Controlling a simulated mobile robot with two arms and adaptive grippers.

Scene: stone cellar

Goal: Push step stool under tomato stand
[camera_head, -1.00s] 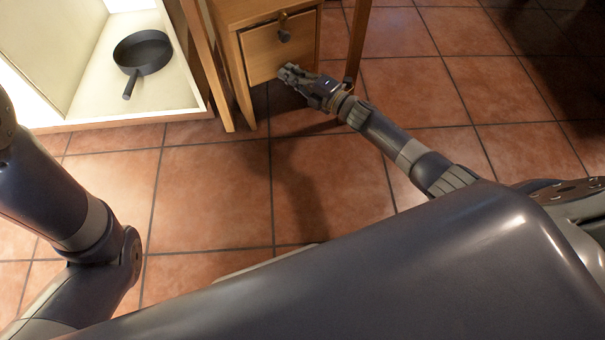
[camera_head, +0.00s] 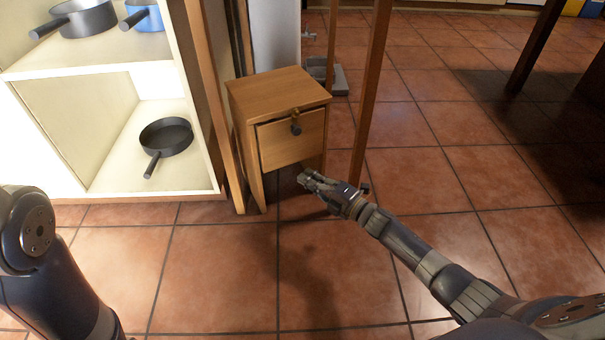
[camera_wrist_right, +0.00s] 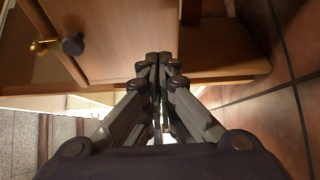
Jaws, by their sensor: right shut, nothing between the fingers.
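A small wooden piece with a drawer front and dark knob (camera_head: 281,96) stands on the floor; I take it to be the step stool, though it looks like a small cabinet. Tall wooden legs (camera_head: 371,95) rise beside it, likely the tomato stand's; their top is out of view. The small piece appears between these legs. My right gripper (camera_head: 303,178) is shut and empty, low in front of the piece, just below the drawer front. In the right wrist view the closed fingertips (camera_wrist_right: 160,58) point at its lower front; contact cannot be told. My left gripper is out of view.
A pale shelf unit (camera_head: 150,197) with a black pan (camera_head: 166,137) and pots (camera_head: 83,18) stands at the left. A grey object (camera_head: 326,76) lies on the floor behind. A dark wooden leg (camera_head: 535,45) stands at far right. The tiled floor between is clear.

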